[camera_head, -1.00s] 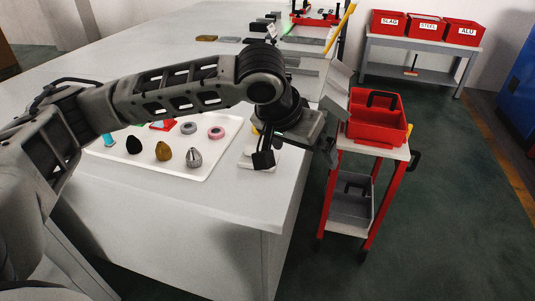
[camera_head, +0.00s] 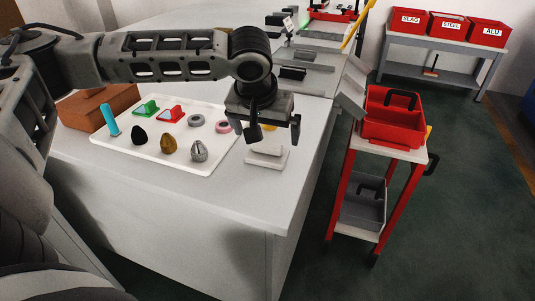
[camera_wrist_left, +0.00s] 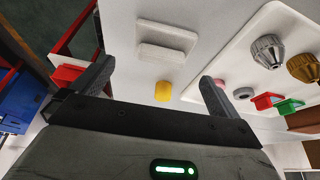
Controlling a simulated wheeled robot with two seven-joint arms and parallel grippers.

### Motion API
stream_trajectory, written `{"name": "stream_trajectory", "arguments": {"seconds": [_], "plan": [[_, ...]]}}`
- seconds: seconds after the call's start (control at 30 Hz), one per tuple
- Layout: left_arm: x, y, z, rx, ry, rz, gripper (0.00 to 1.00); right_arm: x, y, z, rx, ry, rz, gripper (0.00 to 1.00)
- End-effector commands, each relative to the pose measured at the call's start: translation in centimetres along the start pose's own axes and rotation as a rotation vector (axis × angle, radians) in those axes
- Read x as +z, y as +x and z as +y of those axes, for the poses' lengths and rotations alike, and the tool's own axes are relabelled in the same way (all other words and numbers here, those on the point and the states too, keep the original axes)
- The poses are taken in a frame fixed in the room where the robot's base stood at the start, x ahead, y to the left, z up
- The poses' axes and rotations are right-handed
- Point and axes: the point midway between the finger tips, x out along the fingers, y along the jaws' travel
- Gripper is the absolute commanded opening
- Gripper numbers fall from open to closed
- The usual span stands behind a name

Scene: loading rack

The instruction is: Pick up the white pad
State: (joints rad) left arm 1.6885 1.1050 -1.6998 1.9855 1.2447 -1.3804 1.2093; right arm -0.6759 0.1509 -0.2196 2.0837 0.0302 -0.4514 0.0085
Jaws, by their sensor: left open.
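The white pad (camera_head: 265,149) lies on the table near its right front corner, on or against a flat pale base (camera_head: 267,161); I cannot tell whether they are one piece. In the left wrist view the pad (camera_wrist_left: 168,37) shows as a pale stepped block beyond the fingers. My left gripper (camera_head: 274,132) is open and empty, pointing down just above the pad, with part of the pad's far side hidden behind it. Its two fingers also show spread apart in the left wrist view (camera_wrist_left: 155,88). My right gripper is not in view.
A white tray (camera_head: 181,171) with several small parts lies left of the pad. A yellow cylinder (camera_wrist_left: 163,91) stands near the pad in the left wrist view. A red cart (camera_head: 397,152) with a red bin (camera_head: 393,129) stands beyond the table's right edge. The front table surface is clear.

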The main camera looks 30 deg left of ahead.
Motion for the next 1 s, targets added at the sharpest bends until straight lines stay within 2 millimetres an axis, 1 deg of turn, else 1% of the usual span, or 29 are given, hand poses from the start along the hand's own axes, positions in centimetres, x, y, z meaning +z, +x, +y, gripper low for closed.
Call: {"name": "stream_trajectory", "arguments": {"seconds": [0.17, 0.4, 0.5, 0.6, 0.77, 0.8, 0.87, 0.9, 0.93, 1.0], "plan": [[0.1, 1.1, 0.0, -0.001, 0.002, 0.001, 1.00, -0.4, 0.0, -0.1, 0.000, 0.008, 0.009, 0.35], [0.4, 4.6, -0.1, -0.001, 0.001, 0.002, 1.00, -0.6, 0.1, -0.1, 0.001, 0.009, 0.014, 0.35], [0.4, 5.5, -0.1, 0.000, 0.002, 0.002, 1.00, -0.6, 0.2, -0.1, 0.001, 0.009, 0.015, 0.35], [0.4, 5.9, -0.1, 0.001, 0.001, 0.002, 1.00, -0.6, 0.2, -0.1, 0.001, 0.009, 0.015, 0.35], [0.4, 5.8, -0.1, 0.001, 0.001, 0.002, 1.00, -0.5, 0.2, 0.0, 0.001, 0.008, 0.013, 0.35], [0.4, 5.8, -0.1, 0.001, 0.001, 0.002, 0.94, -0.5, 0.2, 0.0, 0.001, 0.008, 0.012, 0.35], [0.4, 5.8, -0.1, 0.001, 0.001, 0.002, 0.78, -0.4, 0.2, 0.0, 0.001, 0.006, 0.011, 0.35], [0.4, 5.8, -0.1, 0.001, 0.001, 0.002, 0.67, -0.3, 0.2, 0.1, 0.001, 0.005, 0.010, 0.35], [0.4, 5.8, -0.1, 0.001, 0.001, 0.002, 0.59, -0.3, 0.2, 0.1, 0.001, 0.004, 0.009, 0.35], [0.4, 5.8, -0.1, 0.001, 0.001, 0.002, 0.59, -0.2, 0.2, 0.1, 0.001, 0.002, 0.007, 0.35]]}}
